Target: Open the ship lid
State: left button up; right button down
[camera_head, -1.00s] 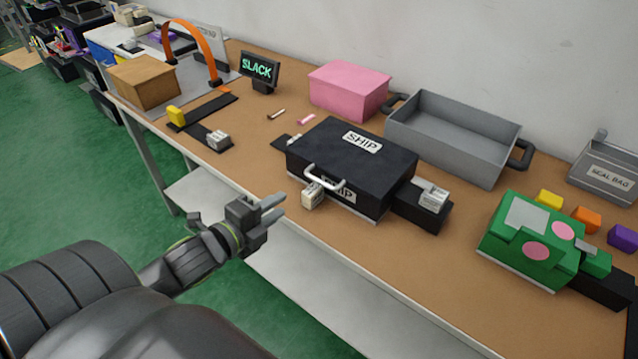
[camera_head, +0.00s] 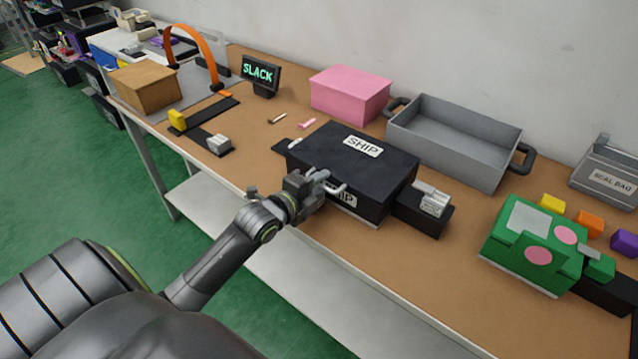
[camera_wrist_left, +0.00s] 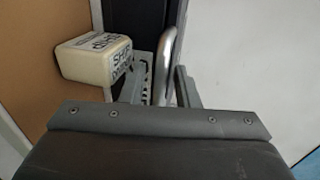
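The black box with the lid marked SHIP (camera_head: 375,165) stands on the table in the head view. Its lid is down. A pale metal handle sits on its front; part of this handle (camera_head: 340,187) shows beside my gripper. My left gripper (camera_head: 322,183) is at the front of the box, by the handle. In the left wrist view the handle (camera_wrist_left: 166,62) stands between the two fingertips (camera_wrist_left: 163,84), which look apart, with a narrow gap to the handle. A pale block marked SHIP (camera_wrist_left: 95,60) is left of the fingers. My right gripper is not in view.
A white block (camera_head: 434,200) sits on a black base right of the box. A grey tray (camera_head: 455,140) and a pink box (camera_head: 350,93) stand behind. A green box (camera_head: 535,245) is at the right. The table front edge lies below my left arm.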

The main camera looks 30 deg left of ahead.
pick_arm(q)
grip_shut()
dwell(0.4)
